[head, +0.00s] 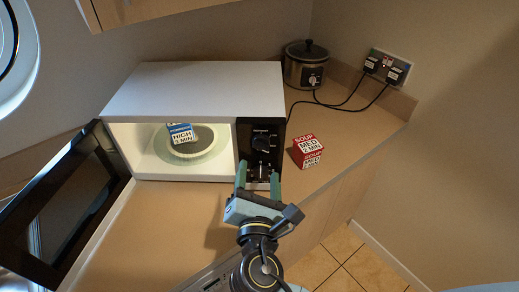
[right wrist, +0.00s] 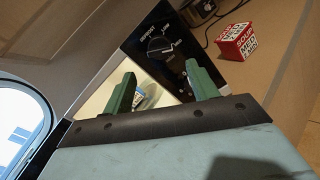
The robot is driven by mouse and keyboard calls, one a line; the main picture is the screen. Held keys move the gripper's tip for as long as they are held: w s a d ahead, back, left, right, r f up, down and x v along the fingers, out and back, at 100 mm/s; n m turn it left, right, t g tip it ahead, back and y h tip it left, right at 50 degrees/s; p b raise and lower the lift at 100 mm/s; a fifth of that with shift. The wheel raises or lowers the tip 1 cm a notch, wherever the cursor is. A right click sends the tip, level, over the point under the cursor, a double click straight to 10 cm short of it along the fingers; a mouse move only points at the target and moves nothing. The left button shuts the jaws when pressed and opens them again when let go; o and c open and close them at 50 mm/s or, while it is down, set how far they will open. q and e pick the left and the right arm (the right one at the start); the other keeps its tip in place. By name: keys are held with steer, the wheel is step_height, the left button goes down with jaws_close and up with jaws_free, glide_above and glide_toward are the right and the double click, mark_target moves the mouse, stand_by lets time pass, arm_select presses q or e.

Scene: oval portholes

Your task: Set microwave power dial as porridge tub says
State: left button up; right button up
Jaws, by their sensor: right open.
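The white microwave (head: 195,88) stands on the counter with its door (head: 65,205) open to the left. Its black panel at the right carries an upper dial (head: 262,143), also in the right wrist view (right wrist: 160,46). A lower control is partly hidden by my gripper. A blue and white tub (head: 181,134) reading "HIGH 3 MIN" is on the turntable inside; its food name is not legible. My right gripper (head: 258,168) is open and empty, fingers pointing at the panel below the upper dial. In the right wrist view the fingers (right wrist: 160,73) are apart, with the dial beyond them.
A red tub (head: 308,151) reading "SOUP MED 2 MIN" stands on the counter right of the microwave. Behind it are a slow cooker (head: 306,66) and a wall socket (head: 387,68) with black cables. The counter (head: 180,212) before the microwave is clear.

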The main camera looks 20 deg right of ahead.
mark_target(258, 149)
steer(key=p+x, duration=0.1)
steer(key=x, duration=0.6)
steer(key=shift+f, duration=0.1)
steer(key=c, duration=1)
steer(key=m+b, duration=0.3)
steer(key=m, duration=0.2)
steer(key=shift+a+m, duration=0.1)
steer(key=shift+m, duration=0.2)
steer(key=m+b, duration=0.3)
steer(key=m, duration=0.3)
steer(key=shift+r+m, duration=0.2)
steer(key=shift+m, duration=0.1)
